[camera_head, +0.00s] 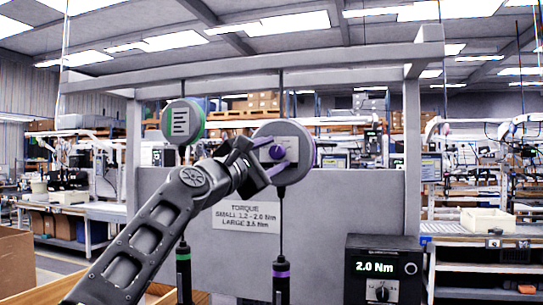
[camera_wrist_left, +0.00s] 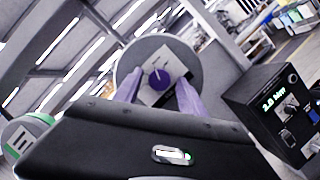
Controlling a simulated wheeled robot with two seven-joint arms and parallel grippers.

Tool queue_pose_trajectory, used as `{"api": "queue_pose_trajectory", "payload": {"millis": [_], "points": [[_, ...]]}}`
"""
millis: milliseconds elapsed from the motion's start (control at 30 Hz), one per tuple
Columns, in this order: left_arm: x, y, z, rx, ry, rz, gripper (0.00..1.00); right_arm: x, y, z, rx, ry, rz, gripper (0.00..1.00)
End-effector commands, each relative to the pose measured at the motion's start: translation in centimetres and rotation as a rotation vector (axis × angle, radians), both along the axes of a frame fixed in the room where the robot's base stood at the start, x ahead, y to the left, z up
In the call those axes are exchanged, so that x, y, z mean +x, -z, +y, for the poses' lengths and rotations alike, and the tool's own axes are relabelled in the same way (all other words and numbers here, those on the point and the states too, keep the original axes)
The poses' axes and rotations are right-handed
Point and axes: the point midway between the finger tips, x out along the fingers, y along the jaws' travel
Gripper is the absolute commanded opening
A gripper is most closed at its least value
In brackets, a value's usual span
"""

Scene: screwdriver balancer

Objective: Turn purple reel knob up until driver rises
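The purple-rimmed reel (camera_head: 298,132) hangs from the overhead beam, right of centre. My left gripper (camera_head: 258,156) is in front of the reel. In the left wrist view its two fingers (camera_wrist_left: 159,90) are apart, one on each side of the knob; I cannot tell whether they touch it. The purple-banded driver (camera_head: 281,272) hangs upright on a cable below the reel. My right gripper is not in view.
A green-rimmed reel (camera_head: 181,122) hangs to the left, with a green-banded driver (camera_head: 183,268) below. A grey panel with a torque sign (camera_head: 246,215) stands behind. A black box reading 2.0 Nm (camera_head: 383,268) is at lower right. A cardboard box (camera_head: 15,262) is at lower left.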

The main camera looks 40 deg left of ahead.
Motion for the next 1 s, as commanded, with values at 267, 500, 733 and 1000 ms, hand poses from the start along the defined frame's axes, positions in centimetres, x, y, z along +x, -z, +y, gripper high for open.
{"api": "queue_pose_trajectory", "payload": {"millis": [267, 500, 733, 1000], "points": [[0.0, 0.0, 0.0, 0.0, 0.0, 0.0, 0.52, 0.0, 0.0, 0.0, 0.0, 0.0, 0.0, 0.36], [-1.9, 0.6, 0.1, -0.002, -0.002, -0.002, 0.52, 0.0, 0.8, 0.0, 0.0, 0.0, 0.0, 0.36], [-5.6, 1.6, -0.1, -0.001, -0.002, -0.001, 0.52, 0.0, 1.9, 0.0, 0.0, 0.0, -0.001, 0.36], [-7.6, 2.0, -0.3, 0.0, 0.0, 0.001, 0.52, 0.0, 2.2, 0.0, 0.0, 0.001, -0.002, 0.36]]}}
